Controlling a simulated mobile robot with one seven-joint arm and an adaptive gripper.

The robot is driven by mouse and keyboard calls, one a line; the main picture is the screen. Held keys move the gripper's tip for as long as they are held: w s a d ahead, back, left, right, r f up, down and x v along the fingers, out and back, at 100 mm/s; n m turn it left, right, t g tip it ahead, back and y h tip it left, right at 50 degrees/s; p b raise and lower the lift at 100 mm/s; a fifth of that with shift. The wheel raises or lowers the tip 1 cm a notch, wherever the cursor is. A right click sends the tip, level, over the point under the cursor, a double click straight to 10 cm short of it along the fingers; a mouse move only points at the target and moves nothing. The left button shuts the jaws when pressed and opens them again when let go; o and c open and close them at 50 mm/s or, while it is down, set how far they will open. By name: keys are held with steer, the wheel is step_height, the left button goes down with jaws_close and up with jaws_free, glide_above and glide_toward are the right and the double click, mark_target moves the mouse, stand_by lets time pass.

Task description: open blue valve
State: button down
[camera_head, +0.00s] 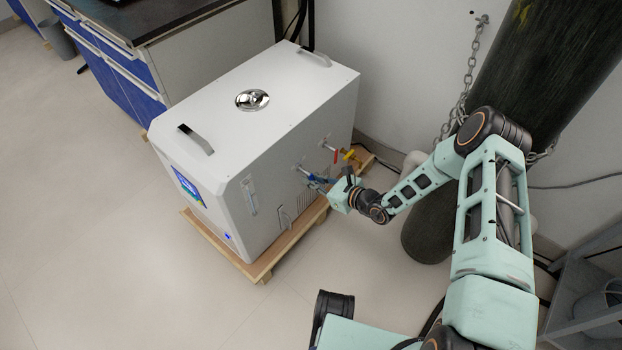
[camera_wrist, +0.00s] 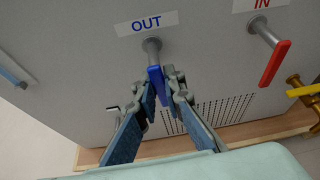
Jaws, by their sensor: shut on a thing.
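The blue valve handle (camera_wrist: 156,84) sits on a grey pipe under the OUT label (camera_wrist: 147,22) in the wrist view. It points down from the pipe, toward me. My gripper (camera_wrist: 164,88) has its two fingers on either side of the handle and is shut on it. In the head view, my gripper (camera_head: 322,184) reaches the right side of the white distiller (camera_head: 262,120), where the blue handle (camera_head: 311,177) shows small and partly covered by my fingers.
A red valve handle (camera_wrist: 274,63) hangs under the IN label (camera_wrist: 259,4), to the right. A yellow valve handle (camera_wrist: 304,90) is at the right edge. The distiller stands on a wooden pallet (camera_head: 264,268). A dark gas cylinder (camera_head: 545,70) with a chain stands at right.

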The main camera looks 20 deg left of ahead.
steer(key=n+t+p, duration=0.2)
steer(key=n+p, duration=0.1)
steer(key=shift+w+d+r+h, duration=0.15)
steer(key=shift+w+r+h, duration=0.05)
steer(key=shift+w+h, duration=0.15)
steer(key=n+t, duration=0.1)
steer(key=n+t+p, duration=0.1)
steer(key=n, duration=0.1)
steer(key=shift+w+d+r+p, duration=0.15)
steer(key=shift+w+p, duration=0.15)
steer(key=n, duration=0.1)
steer(key=n+t, duration=0.2)
steer(key=n, duration=0.1)
steer(key=shift+w+d+r, duration=0.1)
steer(key=shift+w+r, duration=0.1)
steer(key=shift+r, duration=0.1)
steer(key=shift+r+n+t+y, duration=0.2)
steer(key=shift+n+t+y, duration=0.1)
steer(key=shift+n, duration=0.45)
steer(key=shift+r+n+t+y, duration=0.15)
steer(key=shift+n+t+y, duration=0.15)
steer(key=shift+n, duration=0.45)
steer(key=shift+w, duration=0.1)
steer(key=c, duration=2)
jaws_free()
